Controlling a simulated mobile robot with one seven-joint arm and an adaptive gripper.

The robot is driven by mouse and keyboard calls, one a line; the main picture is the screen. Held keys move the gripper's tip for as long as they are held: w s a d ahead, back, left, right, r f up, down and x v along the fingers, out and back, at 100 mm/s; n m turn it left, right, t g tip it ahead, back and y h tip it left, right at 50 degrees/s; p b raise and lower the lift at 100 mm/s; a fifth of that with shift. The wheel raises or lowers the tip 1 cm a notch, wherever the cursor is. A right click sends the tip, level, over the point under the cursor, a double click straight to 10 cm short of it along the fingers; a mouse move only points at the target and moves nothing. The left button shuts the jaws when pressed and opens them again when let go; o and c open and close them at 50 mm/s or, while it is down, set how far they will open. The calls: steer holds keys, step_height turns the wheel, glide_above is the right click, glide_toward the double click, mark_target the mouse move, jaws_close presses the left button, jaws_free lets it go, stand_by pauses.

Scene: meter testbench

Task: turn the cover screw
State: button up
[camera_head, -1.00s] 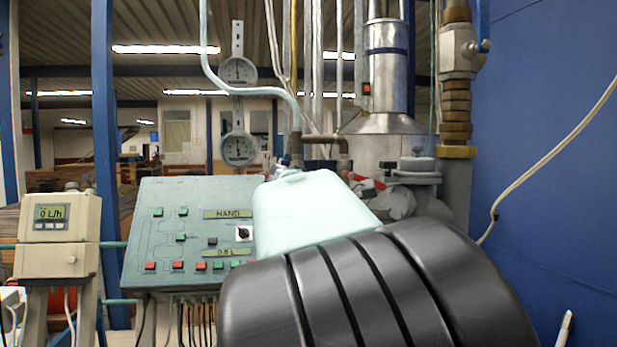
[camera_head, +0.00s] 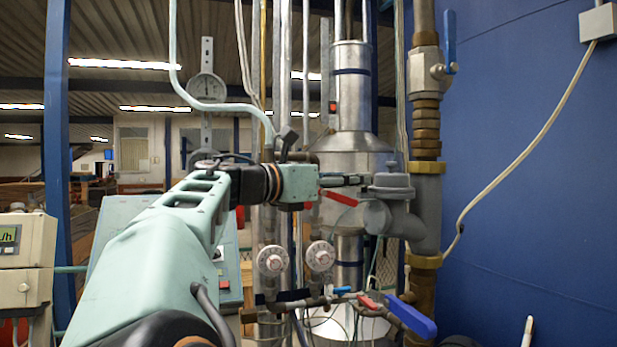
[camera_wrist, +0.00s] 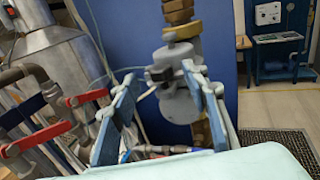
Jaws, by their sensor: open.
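The grey meter (camera_head: 385,212) with a round cap stands against the thick vertical pipe in the head view. It also shows in the wrist view (camera_wrist: 182,103), between and beyond my fingers. A small dark part (camera_wrist: 163,74) sits on its near side; I cannot tell whether it is the cover screw. My gripper (camera_head: 360,180) points right at the meter's upper part, and no clear contact shows. In the wrist view my gripper (camera_wrist: 160,78) is open, its two blue-grey fingers apart with nothing held between them.
A red lever (camera_head: 340,198) lies just below my gripper. Blue-handled valves (camera_head: 410,318) and two round dials (camera_head: 272,260) stand lower down. A metal tank (camera_head: 345,150) is behind, and a blue wall (camera_head: 530,180) closes the right side. The control panel (camera_head: 228,280) is partly hidden by my arm.

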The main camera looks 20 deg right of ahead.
steer(key=shift+x, duration=1.5)
jaws_close()
steer(key=shift+f, duration=0.1)
steer(key=shift+f+t+b, duration=0.1)
steer(key=shift+t+b, duration=0.2)
steer(key=shift+b, duration=0.25)
steer(key=shift+s+d+n+t+y+b, duration=0.2)
steer(key=shift+n+t+y+b, duration=1)
steer(key=shift+b, duration=1.05)
steer(key=shift+s+d+n+t+y+b, duration=0.2)
steer(key=shift+n+t+y+b, duration=0.95)
steer(key=shift+b, duration=1.05)
steer(key=shift+s+d+n+t+y+b, duration=0.2)
steer(key=shift+n+t+y+b, duration=1)
steer(key=shift+b, duration=1.05)
steer(key=shift+n+t+y, duration=0.35)
steer(key=shift+t+y, duration=0.2)
